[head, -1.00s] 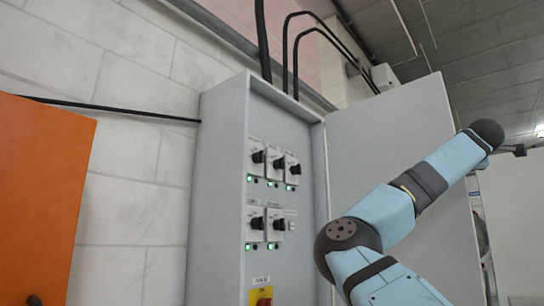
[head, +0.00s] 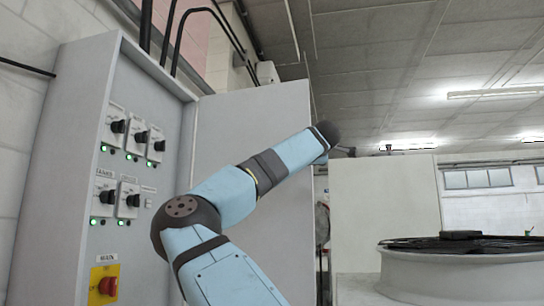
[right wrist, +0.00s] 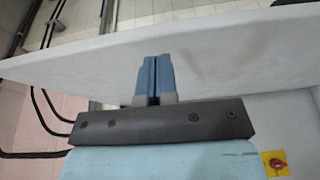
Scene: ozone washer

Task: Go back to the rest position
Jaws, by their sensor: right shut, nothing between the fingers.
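In the right wrist view my right gripper (right wrist: 154,80) has its two blue fingers together with nothing between them. Its fingertips are beside a pale grey panel, which looks like the cabinet door; I cannot tell whether they touch it. In the head view my right arm rises from the bottom and bends to the right in front of the open cabinet door (head: 255,115); its gripper does not show there. My left gripper is not in view.
The grey control cabinet (head: 60,170) stands at the left with several black knobs, green lamps and a red main switch (head: 107,286). The switch also shows in the right wrist view (right wrist: 277,163). A large round pale machine (head: 460,275) stands at the right.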

